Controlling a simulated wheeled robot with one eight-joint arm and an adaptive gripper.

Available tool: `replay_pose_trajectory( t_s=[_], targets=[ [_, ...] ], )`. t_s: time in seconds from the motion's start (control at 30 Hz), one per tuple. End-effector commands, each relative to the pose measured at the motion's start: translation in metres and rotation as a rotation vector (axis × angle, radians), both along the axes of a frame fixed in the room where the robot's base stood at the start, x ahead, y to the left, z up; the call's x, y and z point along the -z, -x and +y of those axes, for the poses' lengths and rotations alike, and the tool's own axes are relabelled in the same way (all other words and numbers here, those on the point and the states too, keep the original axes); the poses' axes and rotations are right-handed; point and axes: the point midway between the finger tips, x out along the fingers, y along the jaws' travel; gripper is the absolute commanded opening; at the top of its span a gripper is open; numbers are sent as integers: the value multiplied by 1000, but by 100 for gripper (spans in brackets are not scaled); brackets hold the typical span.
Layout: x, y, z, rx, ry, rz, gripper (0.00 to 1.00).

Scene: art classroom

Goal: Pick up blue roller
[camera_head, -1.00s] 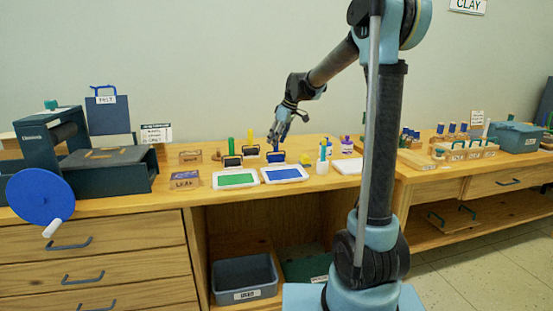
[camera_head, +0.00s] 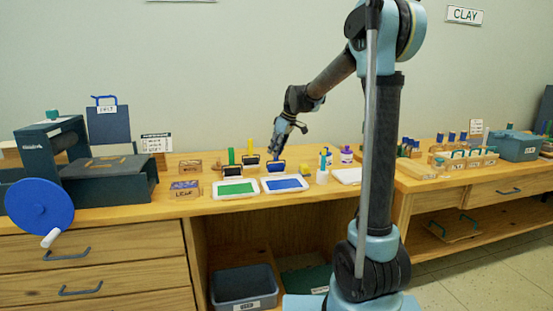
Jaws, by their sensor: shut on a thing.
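The blue roller (camera_head: 276,167) is at the back of the wooden counter, behind the white tray with blue ink (camera_head: 285,184). Its roller end faces down, at or close to the counter top; I cannot tell whether it touches. My gripper (camera_head: 277,153) points down from above and is shut on the upper part of the blue roller, hiding its handle. A roller with a yellow handle (camera_head: 250,157) stands just left of it, and a roller with a green handle (camera_head: 230,169) stands further left.
A white tray with green ink (camera_head: 235,189) lies in front of the green-handled roller. A press with a blue wheel (camera_head: 38,203) fills the left end.

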Motion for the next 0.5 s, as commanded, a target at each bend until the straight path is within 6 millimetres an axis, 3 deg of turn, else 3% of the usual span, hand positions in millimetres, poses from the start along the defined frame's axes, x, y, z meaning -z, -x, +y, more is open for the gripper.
replay_pose_trajectory(
  t_s=[0.5],
  targets=[
    [-79,0,0,0,0,0,0]
  ],
)
